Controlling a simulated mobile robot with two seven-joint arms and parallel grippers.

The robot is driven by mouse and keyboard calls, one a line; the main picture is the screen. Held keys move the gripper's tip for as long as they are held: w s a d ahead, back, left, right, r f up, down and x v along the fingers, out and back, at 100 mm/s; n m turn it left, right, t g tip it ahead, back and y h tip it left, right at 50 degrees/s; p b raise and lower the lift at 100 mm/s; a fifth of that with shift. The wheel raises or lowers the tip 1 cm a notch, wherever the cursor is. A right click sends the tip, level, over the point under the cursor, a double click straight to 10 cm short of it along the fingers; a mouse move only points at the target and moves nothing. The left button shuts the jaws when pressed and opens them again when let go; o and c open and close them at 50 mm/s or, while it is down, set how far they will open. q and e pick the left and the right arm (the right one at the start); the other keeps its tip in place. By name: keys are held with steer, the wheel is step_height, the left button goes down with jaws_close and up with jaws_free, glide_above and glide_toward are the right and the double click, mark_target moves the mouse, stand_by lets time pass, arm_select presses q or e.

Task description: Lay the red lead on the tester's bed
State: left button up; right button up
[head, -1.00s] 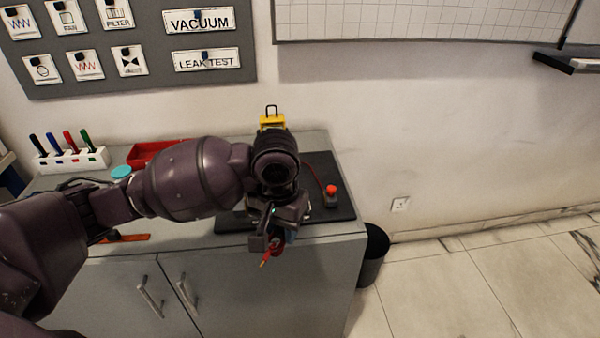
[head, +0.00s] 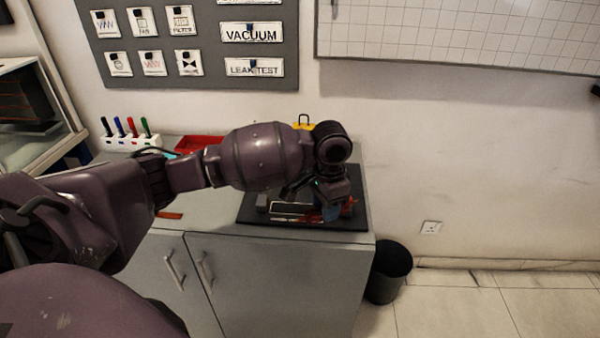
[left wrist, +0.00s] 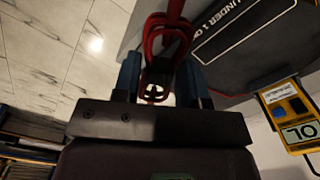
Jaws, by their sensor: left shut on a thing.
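My left gripper (head: 328,208) is over the black mat on the cabinet top. It also shows in the left wrist view (left wrist: 160,78), where its blue-padded fingers are shut on the looped red lead (left wrist: 166,32). In the head view a bit of the red lead (head: 347,210) shows beside the fingers. The tester's bed, a dark panel with a white outline and lettering beginning "UNDER 1" (left wrist: 240,30), lies to the right of the lead in the wrist view. In the head view its outlined face (head: 290,209) is left of my gripper. Whether the lead touches it, I cannot tell.
A yellow meter (left wrist: 295,112) stands near the tester; my arm mostly hides it in the head view (head: 303,125). A red tray (head: 198,144) and a marker holder (head: 130,143) are further left. A black bin (head: 388,272) stands on the floor right of the cabinet.

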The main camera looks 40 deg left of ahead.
mark_target(301, 209)
arm_select(q)
steer(key=w+a+f+m, duration=0.1)
steer(key=a+m, duration=0.1)
steer(key=a, duration=0.1)
steer(key=w+a+f+m, duration=0.1)
steer(key=w+a+m, duration=0.1)
steer(key=a, duration=0.2)
steer(key=w+a+f+m, duration=0.1)
steer(key=w+a, duration=0.1)
steer(key=a, duration=0.1)
steer(key=shift+w+a+f+m, duration=0.1)
steer(key=shift+w+a+m, duration=0.1)
steer(key=shift+a+m, duration=0.2)
steer(key=shift+f+b, duration=0.5)
steer(key=shift+f, duration=0.1)
arm_select(e)
steer(key=shift+w+a+f, duration=0.15)
steer(key=shift+a+f, duration=0.05)
arm_select(q)
steer(key=shift+p, duration=0.35)
arm_select(e)
steer(key=shift+w+r, duration=0.1)
steer(key=shift+r, duration=0.4)
arm_select(q)
steer(key=shift+f+b, duration=0.45)
steer(key=shift+f, duration=1.65)
arm_select(e)
steer(key=shift+s+f, duration=0.2)
steer(key=shift+f, duration=0.5)
